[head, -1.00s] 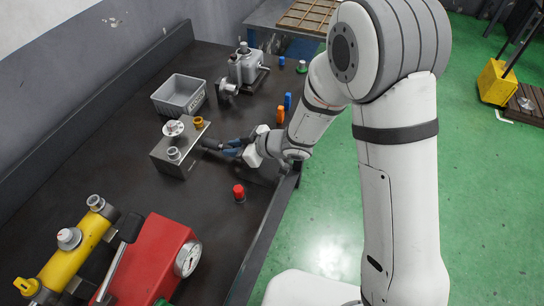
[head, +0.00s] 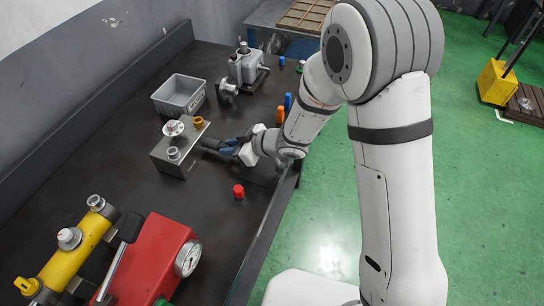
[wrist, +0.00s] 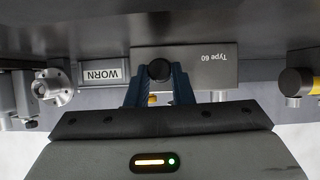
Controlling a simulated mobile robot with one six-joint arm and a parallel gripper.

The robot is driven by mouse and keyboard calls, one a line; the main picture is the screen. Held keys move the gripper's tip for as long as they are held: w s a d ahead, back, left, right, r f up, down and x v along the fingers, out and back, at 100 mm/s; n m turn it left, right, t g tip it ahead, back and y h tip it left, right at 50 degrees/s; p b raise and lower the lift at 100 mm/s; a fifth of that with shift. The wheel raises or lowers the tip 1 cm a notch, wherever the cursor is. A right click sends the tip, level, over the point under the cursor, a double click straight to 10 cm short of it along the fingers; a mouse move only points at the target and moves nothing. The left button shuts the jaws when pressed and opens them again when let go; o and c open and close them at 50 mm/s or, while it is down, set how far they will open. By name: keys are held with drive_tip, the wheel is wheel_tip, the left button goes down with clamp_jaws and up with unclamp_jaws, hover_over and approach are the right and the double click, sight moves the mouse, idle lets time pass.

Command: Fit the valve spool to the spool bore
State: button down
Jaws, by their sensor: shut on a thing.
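The metal block (head: 168,162), marked "Type 60" in the wrist view (wrist: 205,68), stands on the dark bench with fittings on top. My gripper (head: 227,147) is at the block's right side, its blue fingers pointing at that face. It is shut on the dark, round valve spool (head: 209,143), which lies roughly level and points at the block. In the wrist view the spool's black round end (wrist: 159,70) shows between the fingertips, in front of the block's face. The spool bore is hidden behind the spool and fingers. I cannot tell whether the tip touches or enters it.
A grey bin (head: 180,95), labelled "WORN" in the wrist view (wrist: 101,74), stands behind the block. A grey pump-like unit (head: 243,68) is farther back. A red cap (head: 239,191) and orange and blue pieces stand near the bench edge. A red gauge unit (head: 150,260) is in front.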

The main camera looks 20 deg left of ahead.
drive_tip(key=c, duration=1.2)
unclamp_jaws()
drive_tip(key=v, duration=0.7)
drive_tip(key=shift+s+d+r, duration=0.1)
drive_tip(key=shift+d+r, duration=0.05)
drive_tip(key=shift+d, duration=0.1)
